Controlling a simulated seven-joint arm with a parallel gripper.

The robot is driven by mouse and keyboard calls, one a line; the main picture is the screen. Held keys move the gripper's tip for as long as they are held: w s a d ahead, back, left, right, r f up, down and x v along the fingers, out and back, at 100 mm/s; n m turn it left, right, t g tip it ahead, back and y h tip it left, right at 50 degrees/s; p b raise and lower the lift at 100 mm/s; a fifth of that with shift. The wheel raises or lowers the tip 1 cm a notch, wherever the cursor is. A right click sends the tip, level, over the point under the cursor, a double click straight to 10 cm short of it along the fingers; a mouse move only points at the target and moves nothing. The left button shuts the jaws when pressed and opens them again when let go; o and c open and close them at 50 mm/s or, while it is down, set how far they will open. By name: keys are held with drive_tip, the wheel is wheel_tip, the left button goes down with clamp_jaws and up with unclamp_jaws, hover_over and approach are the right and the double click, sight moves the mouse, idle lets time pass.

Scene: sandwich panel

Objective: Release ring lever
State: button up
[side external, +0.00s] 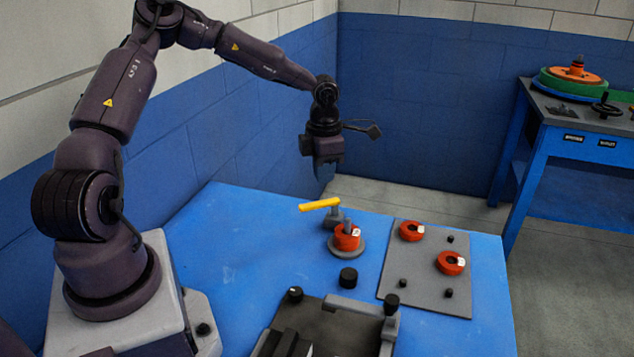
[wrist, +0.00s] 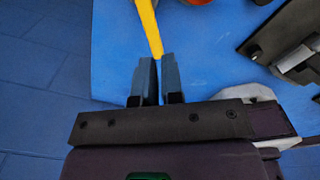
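A yellow lever handle (side external: 320,204) sticks out to the left from the top of a grey clamp fixture (side external: 334,220) on the blue table. A red ring (side external: 347,238) sits around the post on the fixture's round base. My gripper (side external: 324,165) hangs above the lever, clear of it, pointing down. In the wrist view the two fingers (wrist: 159,62) are parted by a narrow gap with nothing between them. The yellow handle (wrist: 149,25) shows beyond the fingertips, its near end lined up with the gap. Part of the red ring (wrist: 197,2) shows at the top edge.
A grey panel (side external: 420,285) to the right carries two more red rings (side external: 411,231) (side external: 451,262) and small black knobs. A black knob (side external: 348,277) stands in front of the fixture. A dark tray-like fixture (side external: 325,325) lies at the front. The table's left part is clear.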

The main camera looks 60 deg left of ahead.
drive_tip(key=d+m, duration=0.1)
drive_tip(key=d, duration=0.2)
drive_tip(key=d+y, duration=0.1)
drive_tip(key=d, duration=0.2)
drive_tip(key=d+f+m+y, duration=0.1)
drive_tip(key=d, duration=0.2)
drive_tip(key=shift+w+d+f+m+g, duration=0.1)
drive_tip(key=shift+w+d+m+g, duration=0.1)
drive_tip(key=shift+d+m+g, duration=0.15)
clamp_jaws()
drive_tip(key=s+d+n+t+y, duration=0.2)
drive_tip(key=s+d+n+y, duration=0.3)
drive_tip(key=n, duration=0.7)
drive_tip(key=a+f+n, duration=0.2)
drive_tip(key=a+n, duration=0.1)
drive_tip(key=a+f+n+y, duration=0.1)
drive_tip(key=a+f+n, duration=0.2)
drive_tip(key=w+a+f+n+y, duration=0.1)
drive_tip(key=a+f+n, duration=0.1)
drive_tip(key=a+n, duration=0.1)
drive_tip(key=shift+a+f, duration=0.2)
drive_tip(key=shift+w+a+r, duration=0.1)
drive_tip(key=shift+w+a, duration=0.05)
drive_tip(key=shift+a, duration=0.5)
drive_tip(key=shift+w+a+r, duration=0.1)
drive_tip(key=shift+a, duration=0.5)
drive_tip(key=shift+w+a, duration=0.15)
drive_tip(key=shift+a, duration=0.4)
